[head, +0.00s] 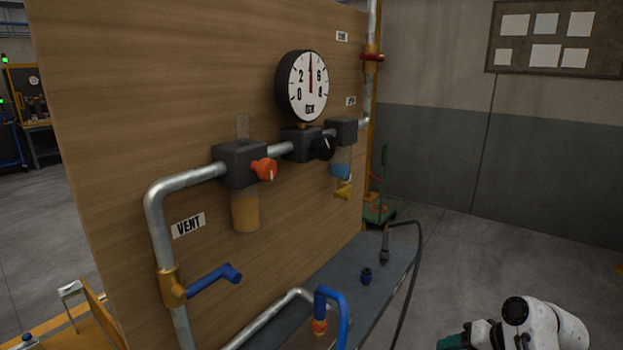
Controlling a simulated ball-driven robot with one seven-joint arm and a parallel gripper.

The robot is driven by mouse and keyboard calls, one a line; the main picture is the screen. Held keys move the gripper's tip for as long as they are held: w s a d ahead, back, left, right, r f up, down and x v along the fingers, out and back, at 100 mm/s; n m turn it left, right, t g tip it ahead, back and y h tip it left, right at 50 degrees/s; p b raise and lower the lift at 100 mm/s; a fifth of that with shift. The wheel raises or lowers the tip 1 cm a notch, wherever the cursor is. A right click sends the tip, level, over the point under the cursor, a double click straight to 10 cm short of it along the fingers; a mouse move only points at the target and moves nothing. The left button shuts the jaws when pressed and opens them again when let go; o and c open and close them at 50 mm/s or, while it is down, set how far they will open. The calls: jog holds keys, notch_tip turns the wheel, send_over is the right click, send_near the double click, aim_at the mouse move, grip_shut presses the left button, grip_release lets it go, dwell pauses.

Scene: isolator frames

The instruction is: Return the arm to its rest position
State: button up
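My white arm (545,325) shows folded low at the bottom right of the head view, with a black joint cap. A dark green piece (453,342) at its left end is cut off by the bottom edge. It looks like part of my gripper, but the fingertips do not show, and I cannot tell whether they are open or shut. The arm is well to the right of the panel and apart from the shelf.
A wooden panel (120,150) carries pipes, a round gauge (303,86), an orange knob (264,169) and a blue lever (215,284). A grey shelf (340,290) juts out below, with a dark fitting (366,276) and a hose (411,270). The floor (480,250) on the right is clear.

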jog(key=s+a+f+n+g+h+p, duration=0.15)
jog(key=s+f, duration=0.35)
jog(key=s, duration=0.5)
jog(key=s+a+f+g+h, duration=0.15)
jog(key=s+f, duration=0.35)
jog(key=s, duration=0.5)
jog(key=s+r+n+g+h+p, duration=0.1)
jog(key=s+r+n+h, duration=0.1)
jog(key=s, duration=1.8)
jog(key=shift+s+a+g+h, duration=0.2)
jog(key=shift+g+h, duration=0.1)
jog(key=shift+g, duration=0.1)
jog(key=shift+r, duration=0.1)
